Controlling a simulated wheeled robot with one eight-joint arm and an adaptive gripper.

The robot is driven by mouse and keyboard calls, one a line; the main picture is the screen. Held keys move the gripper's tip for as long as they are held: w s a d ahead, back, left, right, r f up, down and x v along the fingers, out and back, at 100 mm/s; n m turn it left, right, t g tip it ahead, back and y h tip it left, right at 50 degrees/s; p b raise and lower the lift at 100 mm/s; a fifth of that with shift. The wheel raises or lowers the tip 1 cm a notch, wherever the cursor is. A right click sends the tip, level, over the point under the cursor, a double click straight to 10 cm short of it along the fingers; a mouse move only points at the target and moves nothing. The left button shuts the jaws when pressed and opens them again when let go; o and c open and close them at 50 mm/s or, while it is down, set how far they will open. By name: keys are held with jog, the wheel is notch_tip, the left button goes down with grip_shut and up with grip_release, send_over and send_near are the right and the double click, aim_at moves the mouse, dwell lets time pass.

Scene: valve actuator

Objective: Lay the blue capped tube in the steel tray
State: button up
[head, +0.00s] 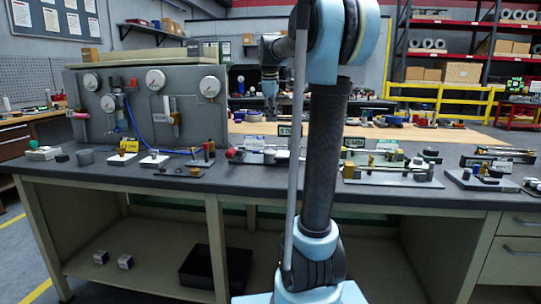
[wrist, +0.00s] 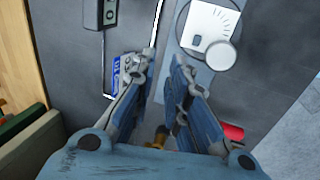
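My gripper (head: 270,103) is raised above the back of the bench in the head view, left of my upper arm. In the wrist view my gripper (wrist: 161,62) has its two fingers apart, with a clear gap and nothing held between them. I cannot make out the blue capped tube for certain in either view. I cannot tell which of the flat plates on the bench is the steel tray; a light metal plate (head: 392,180) with fittings on it lies right of my arm.
A gauge panel (head: 146,108) with a blue hose stands at the bench's left. The grey bench (head: 130,178) carries several small fittings and signs. A blue-and-white label (wrist: 115,76) and a red piece (wrist: 233,132) lie below my gripper. A black bin (head: 215,267) sits underneath.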

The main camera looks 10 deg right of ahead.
jog(key=x, duration=0.5)
jog(key=w+x, duration=0.1)
jog(key=x, duration=1.1)
jog(key=shift+w+a, duration=0.1)
jog(key=shift+w, duration=0.1)
jog(key=shift+c, duration=0.6)
grip_shut()
